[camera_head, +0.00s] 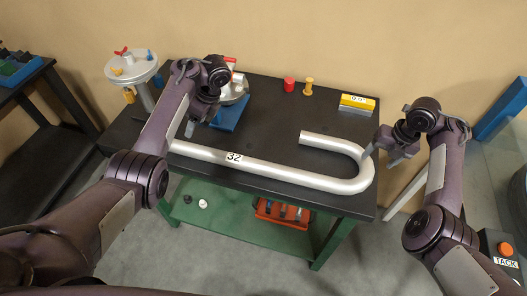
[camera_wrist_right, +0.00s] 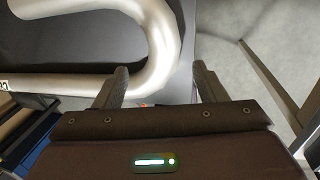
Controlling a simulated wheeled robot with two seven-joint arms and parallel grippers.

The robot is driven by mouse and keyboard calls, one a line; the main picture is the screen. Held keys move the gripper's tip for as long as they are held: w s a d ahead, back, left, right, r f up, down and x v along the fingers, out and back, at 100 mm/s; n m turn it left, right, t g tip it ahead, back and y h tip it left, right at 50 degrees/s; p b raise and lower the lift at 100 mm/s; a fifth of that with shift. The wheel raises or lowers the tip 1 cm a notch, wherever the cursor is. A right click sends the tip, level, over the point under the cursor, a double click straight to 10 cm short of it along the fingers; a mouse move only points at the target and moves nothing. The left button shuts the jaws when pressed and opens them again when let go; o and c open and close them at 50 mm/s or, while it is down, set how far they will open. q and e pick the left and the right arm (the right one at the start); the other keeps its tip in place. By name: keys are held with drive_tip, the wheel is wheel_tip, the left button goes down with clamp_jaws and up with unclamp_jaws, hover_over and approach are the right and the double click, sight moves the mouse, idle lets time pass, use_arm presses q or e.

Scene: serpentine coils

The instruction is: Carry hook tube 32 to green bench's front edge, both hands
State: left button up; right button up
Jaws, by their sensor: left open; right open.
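Hook tube 32 (camera_head: 260,168), a silver J-shaped pipe with a "32" label, lies on the dark top of the green bench (camera_head: 262,125). Its long straight run lies along the front edge and its bend is at the right; my left arm hides its left end. The bend also shows in the right wrist view (camera_wrist_right: 158,35). My left gripper (camera_head: 203,119) is open above the bench near the tube's left part; its contact with the tube is unclear.
A blue-based fixture (camera_head: 229,113) stands behind my left gripper. A red cylinder (camera_head: 289,84), a yellow peg (camera_head: 308,87) and a yellow block (camera_head: 357,102) stand at the back. A red crate (camera_head: 283,214) sits on the lower green shelf. A round pedestal (camera_head: 131,66) stands at left.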

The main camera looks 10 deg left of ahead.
drive_tip(key=shift+s+d+r, duration=0.1)
drive_tip(key=shift+s+r, duration=0.05)
drive_tip(key=shift+r, duration=0.5)
drive_tip(key=shift+s+d+r, duration=0.1)
drive_tip(key=shift+d+r, duration=0.1)
drive_tip(key=shift+r, duration=0.55)
drive_tip(key=shift+s+d+r, duration=0.1)
drive_tip(key=shift+d+r, duration=0.1)
drive_tip(key=shift+r, duration=0.55)
